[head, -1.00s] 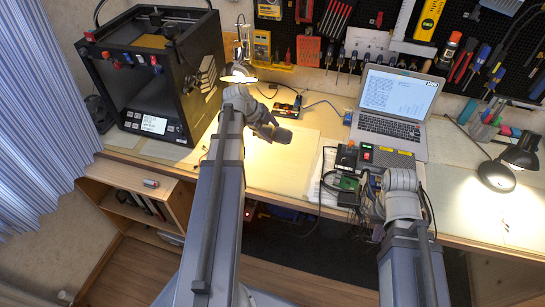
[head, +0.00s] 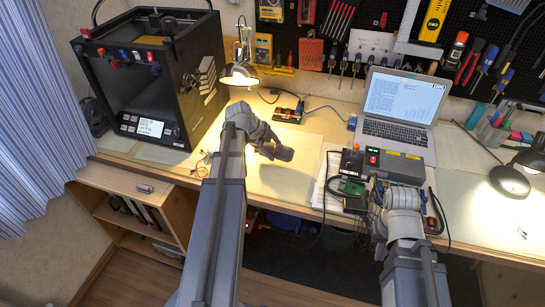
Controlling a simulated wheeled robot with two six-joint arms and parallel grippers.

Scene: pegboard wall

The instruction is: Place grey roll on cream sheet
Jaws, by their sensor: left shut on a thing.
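The cream sheet (head: 300,178) lies flat on the desk in front of the small red-and-black device, brightly lit. My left gripper (head: 274,150) is over the sheet's upper left part. A dark grey rounded shape, seemingly the grey roll (head: 284,153), is at its tip. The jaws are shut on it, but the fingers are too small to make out. I cannot tell whether the roll touches the sheet. My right gripper (head: 379,214) is near the desk's front edge, by the electronics. Its jaws are not clear.
A black 3D printer (head: 155,80) stands at the left, with a lit desk lamp (head: 238,74) beside it. A laptop (head: 398,115), a grey power box (head: 401,165) and a circuit board (head: 351,187) are at the right. A small cylinder (head: 145,188) lies on the low shelf.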

